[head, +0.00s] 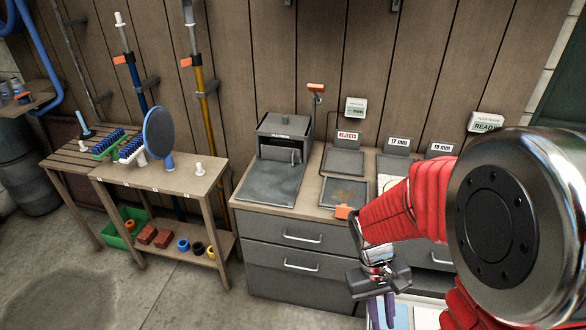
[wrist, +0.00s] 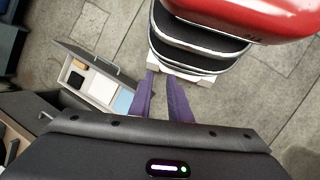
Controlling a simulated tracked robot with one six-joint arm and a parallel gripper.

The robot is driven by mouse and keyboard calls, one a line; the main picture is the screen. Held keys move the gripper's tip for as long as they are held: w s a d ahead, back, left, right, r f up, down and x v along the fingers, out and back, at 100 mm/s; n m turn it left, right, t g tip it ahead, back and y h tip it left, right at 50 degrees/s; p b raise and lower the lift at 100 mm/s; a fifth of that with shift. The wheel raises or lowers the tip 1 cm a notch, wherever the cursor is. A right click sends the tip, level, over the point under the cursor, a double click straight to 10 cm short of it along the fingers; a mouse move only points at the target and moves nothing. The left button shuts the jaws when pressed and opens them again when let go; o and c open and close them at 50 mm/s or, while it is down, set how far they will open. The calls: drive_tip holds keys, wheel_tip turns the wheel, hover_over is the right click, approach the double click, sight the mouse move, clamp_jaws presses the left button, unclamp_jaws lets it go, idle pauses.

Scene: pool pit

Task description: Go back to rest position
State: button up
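My gripper (head: 381,312) hangs low in front of the grey cabinet in the head view, with its purple fingers pointing down. In the wrist view the fingers (wrist: 164,90) stand apart with a gap between them, and I see nothing held. Below them the wrist view shows floor and part of my own red and black body. My red-sleeved arm covers the right part of the workbench in the head view.
An open drawer (wrist: 77,90) with light and blue compartments juts out left of the fingers in the wrist view. The grey drawer cabinet (head: 290,258) carries a metal box (head: 283,135) and labelled trays. A wooden table (head: 190,180) holds a round blue paddle (head: 159,132) and brushes.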

drive_tip(key=s+a+r+t+y, duration=0.1)
drive_tip(key=r+t, duration=0.3)
drive_tip(key=r, duration=0.7)
drive_tip(key=a+r+m+t+y, duration=0.1)
drive_tip(key=a+r+t, duration=0.2)
drive_tip(key=r, duration=0.8)
drive_tip(key=shift+s+a+m+t, duration=0.25)
drive_tip(key=shift+s+m+t, duration=0.1)
drive_tip(key=shift+t, duration=0.65)
drive_tip(key=shift+f, duration=0.1)
